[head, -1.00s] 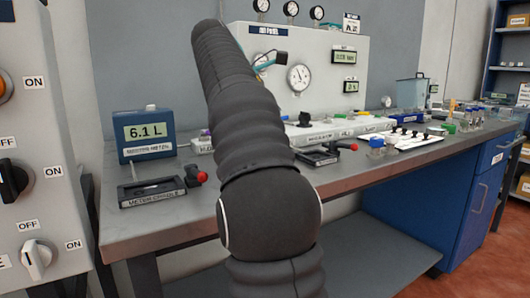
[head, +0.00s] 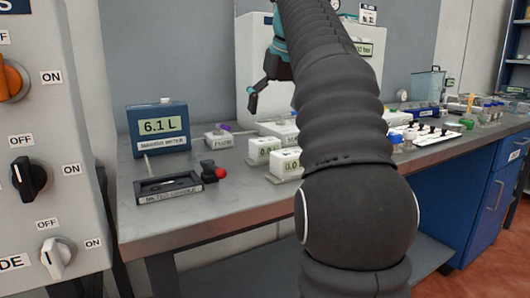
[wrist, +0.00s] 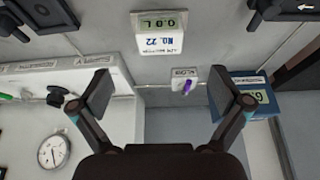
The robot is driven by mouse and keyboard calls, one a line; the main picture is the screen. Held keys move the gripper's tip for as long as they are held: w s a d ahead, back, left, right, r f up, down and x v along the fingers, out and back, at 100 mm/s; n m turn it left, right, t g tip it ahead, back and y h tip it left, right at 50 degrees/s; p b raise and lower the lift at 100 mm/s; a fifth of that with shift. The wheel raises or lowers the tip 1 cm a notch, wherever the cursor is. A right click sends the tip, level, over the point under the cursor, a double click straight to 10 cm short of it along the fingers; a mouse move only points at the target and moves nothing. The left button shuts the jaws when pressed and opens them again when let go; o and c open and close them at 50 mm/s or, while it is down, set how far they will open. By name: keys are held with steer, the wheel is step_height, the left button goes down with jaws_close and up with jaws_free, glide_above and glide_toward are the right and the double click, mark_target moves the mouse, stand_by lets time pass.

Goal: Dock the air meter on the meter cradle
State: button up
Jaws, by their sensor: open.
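The meter cradle (head: 168,190) is a black, labelled tray at the near left of the bench, and looks empty. A lever with a red knob (head: 220,173) stands at its right side. Two small white meters with displays, one farther back (head: 262,150) and one nearer (head: 288,163), stand right of it. In the wrist view one white meter (wrist: 163,45) reads 0.0 and carries a "NO. 22" label; I cannot tell which of the two it is. My gripper (head: 258,97) hangs above the bench behind the meters. Its fingers (wrist: 162,88) are spread, with nothing between them.
A blue box meter (head: 158,130) reading 6.1 L stands behind the cradle. A small block with a purple part (head: 222,135) is beside it. A switch panel (head: 50,150) rises at the left. Bare bench shows in front of the white meters.

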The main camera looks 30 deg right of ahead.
mark_target(266, 140)
steer(key=b+x, duration=0.1)
steer(key=x, duration=0.4)
steer(key=shift+w+f, duration=0.1)
steer(key=shift+f, duration=0.2)
steer(key=shift+w+b+x, duration=0.15)
steer(key=shift+b+x, duration=0.2)
steer(key=shift+x, duration=1.15)
steer(key=shift+w+b+x, duration=0.2)
steer(key=shift+b+x, duration=0.1)
steer(key=shift+x, duration=1.25)
steer(key=shift+s+r, duration=0.1)
steer(key=shift+r, duration=0.1)
steer(key=c, duration=1.6)
steer(key=shift+r, duration=0.1)
steer(key=shift+c, duration=0.2)
